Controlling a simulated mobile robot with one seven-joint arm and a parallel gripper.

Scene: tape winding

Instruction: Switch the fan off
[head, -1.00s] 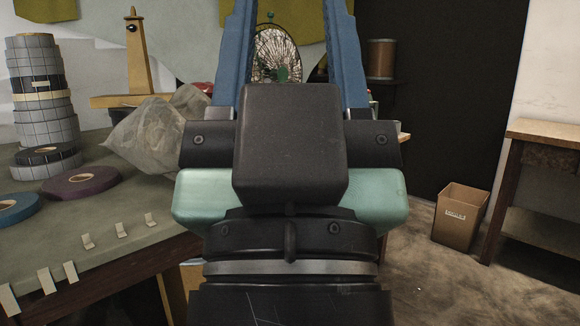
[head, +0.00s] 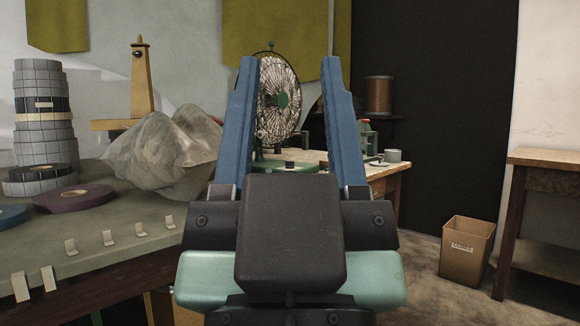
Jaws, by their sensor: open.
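The fan (head: 279,99) stands on a wooden table at the back centre in the head view. My gripper (head: 289,62) has two blue fingers, spread apart and empty, pointing towards the fan. In the picture the fan's cage lies between the fingers, beyond them and apart from them. The left finger hides part of the fan's left side, and my gripper's body hides part of the table below.
At left, a green-grey worktable (head: 100,255) holds stacked tape rolls (head: 43,115), a crumpled plastic-covered heap (head: 165,155) and tape tabs. A bin (head: 466,250) and wooden bench (head: 545,158) stand right; floor between is open.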

